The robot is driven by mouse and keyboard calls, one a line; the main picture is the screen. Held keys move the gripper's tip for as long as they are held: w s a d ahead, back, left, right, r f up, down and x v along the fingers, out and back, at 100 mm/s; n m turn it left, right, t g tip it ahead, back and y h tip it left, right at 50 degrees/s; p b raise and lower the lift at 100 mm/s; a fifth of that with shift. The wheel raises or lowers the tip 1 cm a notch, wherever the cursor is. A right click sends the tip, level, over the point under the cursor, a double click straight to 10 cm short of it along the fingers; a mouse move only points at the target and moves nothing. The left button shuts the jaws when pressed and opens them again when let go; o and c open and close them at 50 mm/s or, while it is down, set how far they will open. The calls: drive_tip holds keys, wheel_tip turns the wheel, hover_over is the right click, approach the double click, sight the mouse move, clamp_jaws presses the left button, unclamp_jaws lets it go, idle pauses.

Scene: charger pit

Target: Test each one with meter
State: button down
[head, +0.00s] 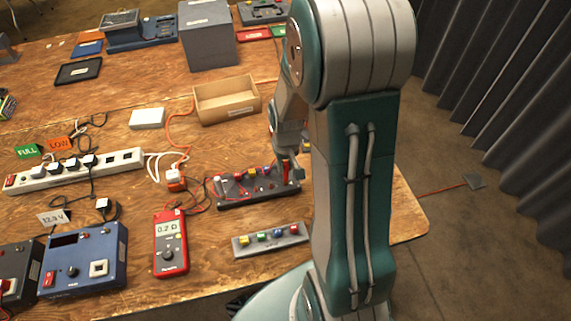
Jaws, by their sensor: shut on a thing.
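A red meter (171,244) lies on the wooden table, its display reading about 0.2 Ω. Red and dark leads run near it to a black test board (262,197), which carries several small coloured pieces. A grey rack (243,250) in front of the board holds several small coloured blocks, among them yellow, green, blue and red. My gripper (290,160) is over the right end of the test board, partly hidden by my arm. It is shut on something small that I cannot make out.
An open wooden box (227,104) stands behind the board. A white power strip (80,169) with plugs, FULL (28,151) and LOW (60,144) cards and a blue power unit (84,258) are at left. A grey box (208,38) stands at the back. Cables cross the table.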

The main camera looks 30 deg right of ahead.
drive_tip(key=c, duration=0.5)
unclamp_jaws()
drive_tip(key=shift+c, duration=0.2)
drive_tip(key=o, duration=0.3)
drive_tip(key=shift+o, duration=0.2)
drive_tip(key=shift+r, duration=3.75)
